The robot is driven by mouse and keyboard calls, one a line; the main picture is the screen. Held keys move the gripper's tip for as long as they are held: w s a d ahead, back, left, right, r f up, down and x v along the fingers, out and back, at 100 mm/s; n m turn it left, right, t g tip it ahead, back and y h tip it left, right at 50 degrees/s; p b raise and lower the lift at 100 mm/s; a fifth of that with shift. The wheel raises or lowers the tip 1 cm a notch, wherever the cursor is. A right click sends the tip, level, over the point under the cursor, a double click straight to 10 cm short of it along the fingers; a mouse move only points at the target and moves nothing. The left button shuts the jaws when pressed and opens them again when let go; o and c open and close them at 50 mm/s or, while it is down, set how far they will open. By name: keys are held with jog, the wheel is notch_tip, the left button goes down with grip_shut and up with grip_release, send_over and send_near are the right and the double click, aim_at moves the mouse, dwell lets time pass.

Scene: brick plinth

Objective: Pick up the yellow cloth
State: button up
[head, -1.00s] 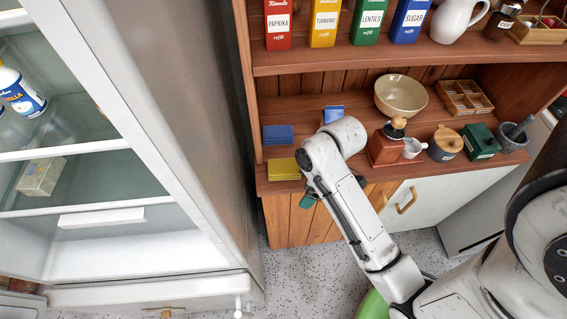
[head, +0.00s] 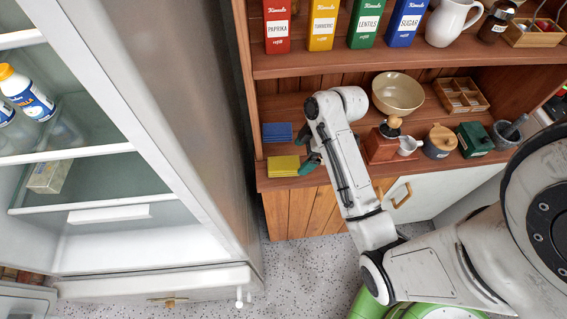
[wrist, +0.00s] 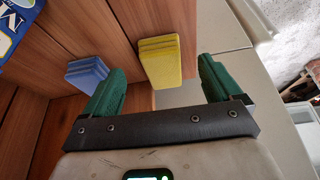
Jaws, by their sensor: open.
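The yellow cloth (head: 283,166) is a folded stack lying near the front edge of the wooden shelf, left of my arm in the head view. It also shows in the wrist view (wrist: 160,62), ahead of my gripper and roughly between the lines of its fingers. My gripper (wrist: 157,82) has two green fingers spread wide apart with nothing between them. In the head view my gripper (head: 307,152) is just right of the cloth, partly hidden by my arm. The cloth and fingers appear apart.
A blue folded cloth (head: 277,132) lies behind the yellow one and shows left of it in the wrist view (wrist: 87,72). A cream bowl (head: 398,93), a red grinder (head: 382,146) and other jars stand to the right. The fridge (head: 165,120) is at the left.

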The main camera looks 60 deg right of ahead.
aim_at(285, 163)
jog(key=shift+w+a, duration=0.6)
jog(key=shift+w, duration=0.25)
jog(key=x, duration=0.4)
jog(key=shift+w+a+r, duration=0.15)
jog(key=shift+w+a, duration=0.1)
jog(key=shift+w, duration=0.1)
jog(key=shift+w+a+f, duration=0.15)
jog(key=shift+w+f, duration=0.05)
jog(key=shift+f, duration=0.4)
jog(key=c, duration=1.1)
jog(key=shift+o, duration=0.2)
